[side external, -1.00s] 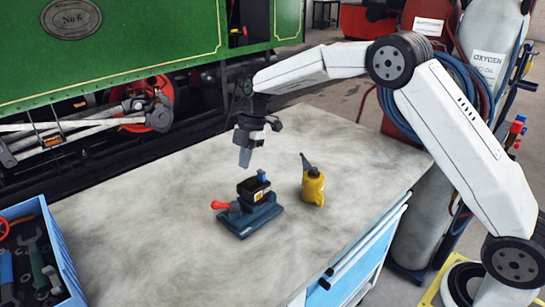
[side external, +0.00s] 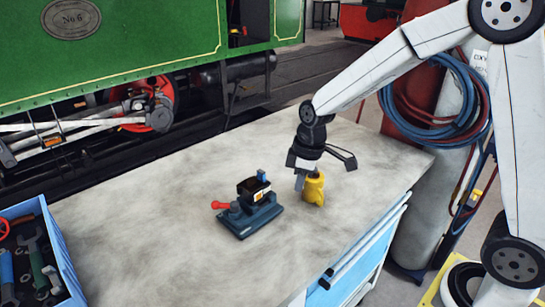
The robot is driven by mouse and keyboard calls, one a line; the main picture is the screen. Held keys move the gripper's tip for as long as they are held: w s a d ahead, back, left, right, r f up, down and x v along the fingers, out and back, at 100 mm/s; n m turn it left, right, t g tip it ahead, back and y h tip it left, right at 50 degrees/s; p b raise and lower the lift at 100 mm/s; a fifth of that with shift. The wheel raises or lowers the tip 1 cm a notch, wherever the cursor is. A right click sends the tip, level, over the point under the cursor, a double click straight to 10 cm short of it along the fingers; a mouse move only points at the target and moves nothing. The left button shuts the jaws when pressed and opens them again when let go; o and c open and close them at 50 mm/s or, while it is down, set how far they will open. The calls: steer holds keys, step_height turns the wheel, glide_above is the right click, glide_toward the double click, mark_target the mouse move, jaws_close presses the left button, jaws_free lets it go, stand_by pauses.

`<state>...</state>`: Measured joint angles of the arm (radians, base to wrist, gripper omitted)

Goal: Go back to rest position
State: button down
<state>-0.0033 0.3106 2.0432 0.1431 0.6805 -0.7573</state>
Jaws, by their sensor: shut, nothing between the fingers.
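My gripper (side external: 300,183) is shut with nothing in it. It points down over the workbench (side external: 150,200), and in the picture its tip lies just left of the yellow oil can (side external: 314,190). The gripper hides the can's spout; I cannot tell whether the two touch. My arm reaches in from the upper right, folded back toward its base.
A dark blue vise (side external: 250,221) with a red handle knob holds a dark block on the bench. A blue crate (side external: 62,250) of tools stands at the left. Gas cylinders with a blue hose (side external: 462,110) stand at the right.

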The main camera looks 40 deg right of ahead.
steer(key=s+d+f+m+t+h, duration=0.1)
steer(key=s+f+m, duration=0.1)
steer(key=s+m, duration=0.5)
steer(key=s, duration=0.5)
steer(key=shift+s+d+f, duration=0.15)
steer(key=shift+s+d, duration=0.15)
steer(key=shift+d, duration=0.05)
